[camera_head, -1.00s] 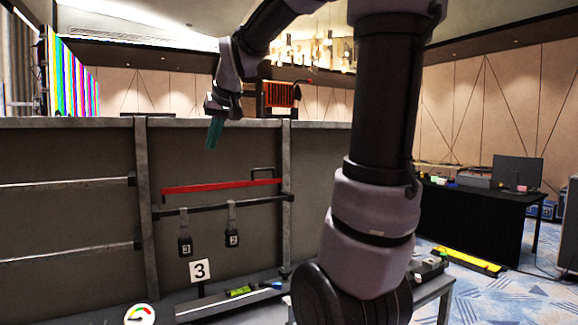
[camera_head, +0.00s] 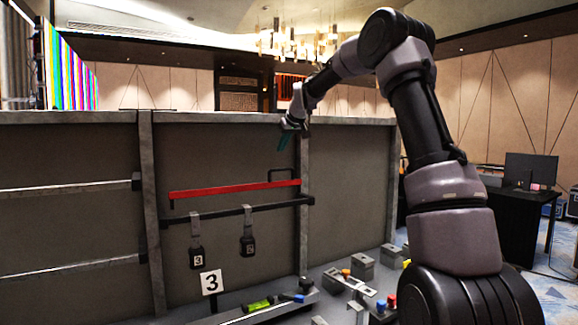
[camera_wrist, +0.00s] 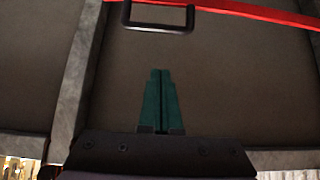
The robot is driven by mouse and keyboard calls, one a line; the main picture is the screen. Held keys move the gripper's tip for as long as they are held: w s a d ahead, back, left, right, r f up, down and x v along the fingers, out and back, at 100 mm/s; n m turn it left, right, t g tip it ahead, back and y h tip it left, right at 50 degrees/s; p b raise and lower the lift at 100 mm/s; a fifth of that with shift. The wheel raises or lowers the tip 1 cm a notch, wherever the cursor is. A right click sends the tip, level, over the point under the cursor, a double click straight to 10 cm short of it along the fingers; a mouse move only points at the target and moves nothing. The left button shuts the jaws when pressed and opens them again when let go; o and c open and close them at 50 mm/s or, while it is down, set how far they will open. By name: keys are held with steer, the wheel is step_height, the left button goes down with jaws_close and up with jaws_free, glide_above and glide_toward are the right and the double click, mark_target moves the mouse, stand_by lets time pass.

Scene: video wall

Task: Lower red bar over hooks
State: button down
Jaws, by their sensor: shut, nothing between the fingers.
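The red bar (camera_head: 235,188) spans the middle panel of the grey frame, nearly level and slightly higher at its right end. It also shows in the wrist view (camera_wrist: 250,12). A black handle (camera_head: 283,173) stands up at its right end and shows in the wrist view (camera_wrist: 157,17). Below the bar runs a black rail (camera_head: 228,212) with two hanging tags, tag 3 (camera_head: 196,257) and tag 2 (camera_head: 247,244). My gripper (camera_head: 282,142) is above the handle, apart from it. Its green fingers (camera_wrist: 162,100) are shut and empty. Whether the bar touches the hooks cannot be told.
A number 3 sign (camera_head: 211,282) stands in front of the panel. A bench ledge (camera_head: 262,311) holds a green tool and a blue-tipped tool. Grey blocks (camera_head: 363,262) and coloured knobs lie to the right. A grey post (camera_head: 303,200) edges the panel on the right.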

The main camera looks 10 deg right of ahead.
steer(key=shift+w+a+f, duration=0.15)
steer(key=shift+w+f, duration=0.3)
steer(key=shift+f, duration=0.8)
steer(key=shift+w+a+f, duration=0.2)
steer(key=shift+w+f, duration=0.3)
steer(key=shift+f, duration=0.8)
steer(key=shift+w+a+f, duration=0.15)
steer(key=shift+w+f, duration=0.3)
steer(key=shift+f, duration=0.8)
